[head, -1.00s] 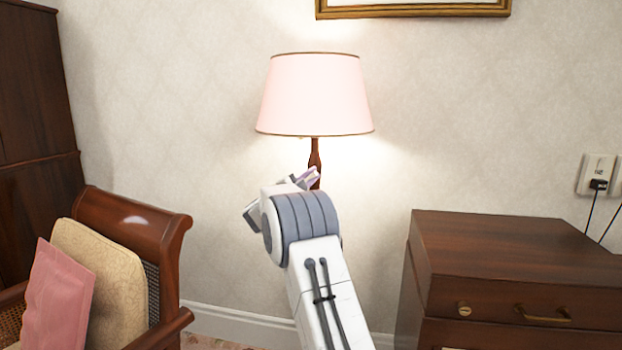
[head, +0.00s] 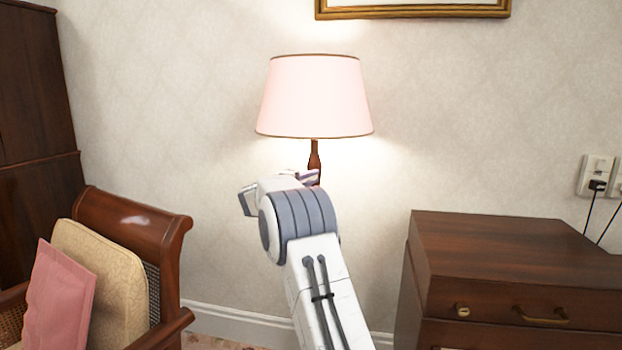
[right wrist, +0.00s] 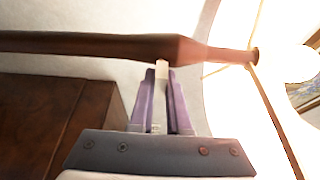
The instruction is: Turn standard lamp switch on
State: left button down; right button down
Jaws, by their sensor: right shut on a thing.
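The standard lamp stands against the wall with a pink shade (head: 315,98) that glows and lights the wall around it. Its dark wooden pole (head: 315,155) shows below the shade, and its lower part is hidden behind my right arm. In the right wrist view the pole (right wrist: 90,44) runs sideways across the picture. My right gripper (head: 308,177) is at the pole. In the right wrist view its purple fingers (right wrist: 162,95) are shut on a small pale piece (right wrist: 161,72) beside the pole. I cannot tell for sure that this piece is the switch. My left gripper is not in view.
A wooden chair (head: 150,228) with cushions stands at the left. A wooden chest (head: 515,250) with a brass handle stands at the right. A wall socket (head: 597,175) with a plug is at the far right.

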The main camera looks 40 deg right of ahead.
jog(key=shift+s+d+f, duration=0.1)
jog(key=c, duration=0.9)
grip_release()
jog(key=shift+a, duration=0.4)
jog(key=v, duration=0.9)
jog(key=shift+s+a, duration=0.2)
jog(key=shift+a, duration=0.1)
